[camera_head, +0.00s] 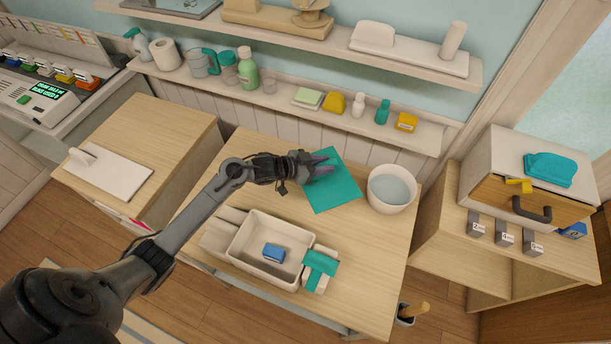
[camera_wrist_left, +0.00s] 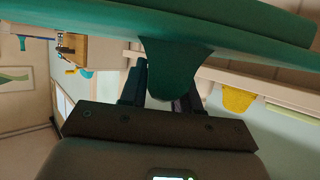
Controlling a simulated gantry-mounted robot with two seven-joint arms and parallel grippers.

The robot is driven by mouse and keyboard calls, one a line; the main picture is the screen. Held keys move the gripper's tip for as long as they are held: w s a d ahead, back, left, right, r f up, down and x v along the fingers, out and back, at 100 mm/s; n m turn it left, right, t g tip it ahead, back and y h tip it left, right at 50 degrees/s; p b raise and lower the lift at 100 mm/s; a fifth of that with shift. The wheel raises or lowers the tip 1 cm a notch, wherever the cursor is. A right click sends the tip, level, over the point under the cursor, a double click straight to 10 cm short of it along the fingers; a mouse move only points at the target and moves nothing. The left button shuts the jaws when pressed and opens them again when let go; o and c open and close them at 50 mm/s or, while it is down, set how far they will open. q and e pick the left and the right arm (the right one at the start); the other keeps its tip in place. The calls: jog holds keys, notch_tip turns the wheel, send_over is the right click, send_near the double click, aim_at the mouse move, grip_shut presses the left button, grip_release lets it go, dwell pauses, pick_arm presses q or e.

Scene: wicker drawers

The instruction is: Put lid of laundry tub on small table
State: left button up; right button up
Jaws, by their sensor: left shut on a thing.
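A flat teal lid (camera_head: 333,190) shows over the back of the middle wooden table (camera_head: 240,160). My left gripper (camera_head: 312,165) is above it. In the left wrist view the fingers (camera_wrist_left: 165,90) are shut on the teal handle (camera_wrist_left: 175,65) under the broad teal panel (camera_wrist_left: 210,30). I cannot tell how high the lid is above the table. A white rectangular tub (camera_head: 235,240) stands open at the table's front, with a blue block (camera_head: 273,252) inside. A lower wooden table (camera_head: 185,130) stands at the left. My right gripper is not in view.
A white round bucket (camera_head: 392,182) stands right of the lid. A white board with a handle (camera_head: 115,178) lies on the left table; its back is clear. Teal and white pieces (camera_head: 320,265) sit beside the tub. Shelves with bottles (camera_head: 247,70) run behind.

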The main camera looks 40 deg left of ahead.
pick_arm(q)
jog(key=a+f, duration=0.1)
jog(key=a, duration=0.1)
jog(key=a+f, duration=0.1)
jog(key=s+a+f, duration=0.1)
jog(key=a, duration=0.1)
jog(key=shift+a+f+b, duration=0.3)
jog(key=shift+a+b, duration=0.05)
jog(key=shift+f+b, duration=0.45)
jog(key=shift+f, duration=1.5)
jog(key=shift+f, duration=0.15)
jog(key=o, duration=1.1)
jog(key=shift+c, duration=0.2)
